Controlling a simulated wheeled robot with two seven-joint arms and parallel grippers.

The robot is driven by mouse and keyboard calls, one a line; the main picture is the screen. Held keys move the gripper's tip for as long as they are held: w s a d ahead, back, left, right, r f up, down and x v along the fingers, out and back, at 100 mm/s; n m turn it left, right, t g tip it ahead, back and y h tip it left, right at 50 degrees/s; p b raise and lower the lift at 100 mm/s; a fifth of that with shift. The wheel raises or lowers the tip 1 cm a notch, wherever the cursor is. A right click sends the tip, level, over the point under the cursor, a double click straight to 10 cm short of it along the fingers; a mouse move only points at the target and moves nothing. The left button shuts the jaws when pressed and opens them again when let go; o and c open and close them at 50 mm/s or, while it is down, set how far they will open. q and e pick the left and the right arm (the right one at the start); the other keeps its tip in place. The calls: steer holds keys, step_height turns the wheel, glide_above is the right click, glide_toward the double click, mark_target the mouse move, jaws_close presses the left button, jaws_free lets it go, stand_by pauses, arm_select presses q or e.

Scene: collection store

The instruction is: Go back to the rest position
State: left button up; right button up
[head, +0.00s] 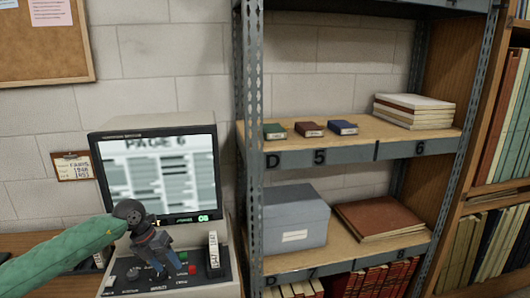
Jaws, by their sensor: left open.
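My left arm comes in from the left in a green sleeve, and my left gripper (160,268) is open and empty. It is in front of the lower part of a reader machine (104,180), over its control panel (190,283). The reader's lit screen (165,170) shows a page headed "PAGE 6". The gripper hides part of the panel, and I cannot tell whether it touches it. A small white labelled box (213,254) stands upright at the panel's right. My right gripper is not in view.
A grey metal shelf rack (255,150) stands right of the reader. It holds three small boxes (309,129), a stack of pale books (414,110), a grey box (293,222) and brown folders (380,219). A wooden bookcase (450,75) is at far right.

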arm_select(q)
steer(key=s+d+r+n+t+h, duration=0.25)
steer(key=d+h, duration=0.25)
steer(key=d, duration=0.3)
steer(key=s+d+r+n+t+h, duration=0.2)
steer(key=d+r+n+t+h, duration=0.15)
steer(key=d, duration=0.45)
steer(key=s+d+r+n+t+h, duration=0.25)
steer(key=d+h, duration=0.25)
steer(key=d, duration=0.3)
steer(key=s+a+f+n+t+y, duration=0.35)
steer(key=a+f+n+y, duration=0.45)
steer(key=n, duration=0.4)
steer(key=s+a+f+n+t+y, duration=0.2)
steer(key=s+a+f+n+y, duration=0.4)
steer(key=n+y, duration=0.5)
steer(key=s+f+n+g+h, duration=0.1)
steer(key=s+f+n+g, duration=0.1)
steer(key=s+f+g, duration=0.7)
steer(key=s+f+n+g, duration=0.15)
steer(key=s+f, duration=0.45)
steer(key=s, duration=0.6)
steer(key=s+d+f+g+h, duration=0.1)
steer(key=s+d+f+g, duration=0.1)
steer(key=d+f, duration=0.3)
step_height(320, 180, down, 3)
steer(key=shift+s+d+f+g, duration=0.1)
steer(key=shift+s+d+g, duration=0.2)
steer(key=shift+s+g, duration=0.1)
